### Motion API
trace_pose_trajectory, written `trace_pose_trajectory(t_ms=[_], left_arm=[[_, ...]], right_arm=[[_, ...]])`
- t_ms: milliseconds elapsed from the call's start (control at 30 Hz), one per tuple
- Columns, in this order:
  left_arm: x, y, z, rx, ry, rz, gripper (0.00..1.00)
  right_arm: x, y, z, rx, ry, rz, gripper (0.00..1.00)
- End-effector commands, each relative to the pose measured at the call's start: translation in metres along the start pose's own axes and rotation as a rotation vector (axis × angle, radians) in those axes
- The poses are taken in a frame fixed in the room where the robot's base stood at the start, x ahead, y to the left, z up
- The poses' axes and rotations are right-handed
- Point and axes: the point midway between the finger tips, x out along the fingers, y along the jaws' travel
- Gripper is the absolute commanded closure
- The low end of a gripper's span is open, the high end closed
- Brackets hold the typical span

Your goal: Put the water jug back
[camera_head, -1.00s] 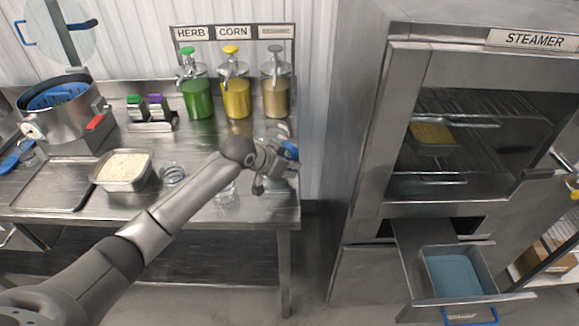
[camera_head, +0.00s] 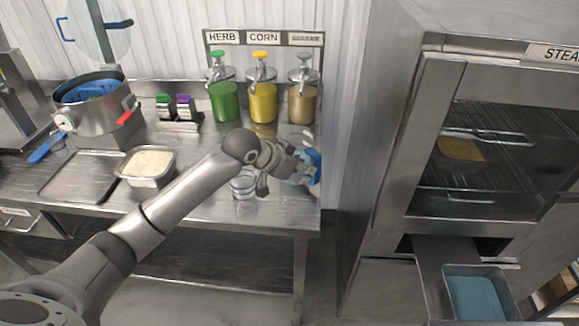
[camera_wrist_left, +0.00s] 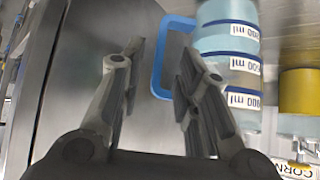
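The water jug (camera_wrist_left: 226,45) is clear with pale blue contents and white "ml" bands, and fills the upper right of the left wrist view. Its blue handle (camera_wrist_left: 160,60) lies beyond and between the fingertips of my left gripper (camera_wrist_left: 162,60). The fingers are spread apart, with no visible grip on the handle. In the head view the blue handle (camera_head: 316,166) shows at the table's right end, beside my left gripper (camera_head: 282,166), which hides most of the jug. My right gripper is not in view.
A clear glass (camera_head: 243,190) stands under my left forearm. A rice pan (camera_head: 147,166), a pot (camera_head: 95,105) and herb, corn and brown dispensers (camera_head: 262,102) share the steel table. The steamer (camera_head: 425,150) stands right, with a drawer (camera_head: 433,275) out below.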

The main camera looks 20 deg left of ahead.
Motion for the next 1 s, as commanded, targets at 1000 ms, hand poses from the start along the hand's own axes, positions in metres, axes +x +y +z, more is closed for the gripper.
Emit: trace_pose_trajectory(t_ms=[1000], left_arm=[[-0.051,0.004,0.005,0.002,-0.006,0.003,0.7]], right_arm=[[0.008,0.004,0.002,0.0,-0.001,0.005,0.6]])
